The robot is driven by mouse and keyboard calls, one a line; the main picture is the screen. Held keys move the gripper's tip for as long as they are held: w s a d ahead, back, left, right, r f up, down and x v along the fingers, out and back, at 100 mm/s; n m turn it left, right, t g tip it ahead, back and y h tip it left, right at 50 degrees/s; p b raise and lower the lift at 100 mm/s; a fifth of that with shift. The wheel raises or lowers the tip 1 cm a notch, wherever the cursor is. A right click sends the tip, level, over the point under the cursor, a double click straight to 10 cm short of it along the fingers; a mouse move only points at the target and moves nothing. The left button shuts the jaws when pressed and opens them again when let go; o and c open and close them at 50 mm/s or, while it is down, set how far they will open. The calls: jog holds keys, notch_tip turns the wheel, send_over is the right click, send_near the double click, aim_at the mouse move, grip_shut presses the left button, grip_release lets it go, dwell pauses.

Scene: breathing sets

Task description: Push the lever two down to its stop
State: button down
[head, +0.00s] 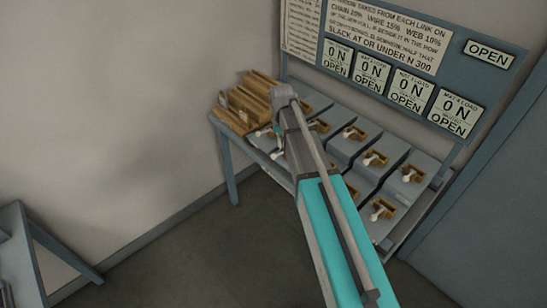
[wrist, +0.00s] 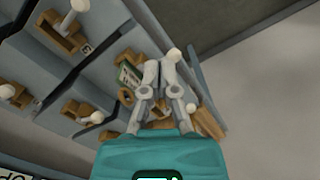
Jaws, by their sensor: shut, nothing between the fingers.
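Several levers with white knobs sit in brown brackets on a stepped grey bench; one lever (head: 354,132) shows in the head view, and others show in the wrist view, such as a lever (wrist: 75,12) at top left. My gripper (wrist: 161,66) is shut and empty in the wrist view. The bracket behind the fingers is partly hidden. In the head view my arm hides the gripper and part of the left levers.
A blue-grey board (head: 455,82) behind the bench carries a text sign (head: 380,30) and several displays reading 0 N and OPEN. Brown blocks (head: 245,105) stand at the bench's left end. A blue-grey table (head: 20,245) is at lower left. The floor (head: 190,245) between is clear.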

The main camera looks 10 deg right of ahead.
send_near(280, 154)
jog(key=a+r, duration=0.1)
jog(key=a, duration=0.2)
jog(key=shift+s+r+b, duration=0.25)
jog(key=shift+s+b, duration=0.15)
jog(key=shift+s, duration=0.1)
jog(key=shift+f, duration=0.2)
jog(key=f+b, duration=0.6)
jog(key=b, duration=0.1)
jog(key=shift+s+d+f, duration=0.1)
jog(key=shift+s+f, duration=0.2)
jog(key=shift+s, duration=0.05)
jog(key=shift+f, duration=0.1)
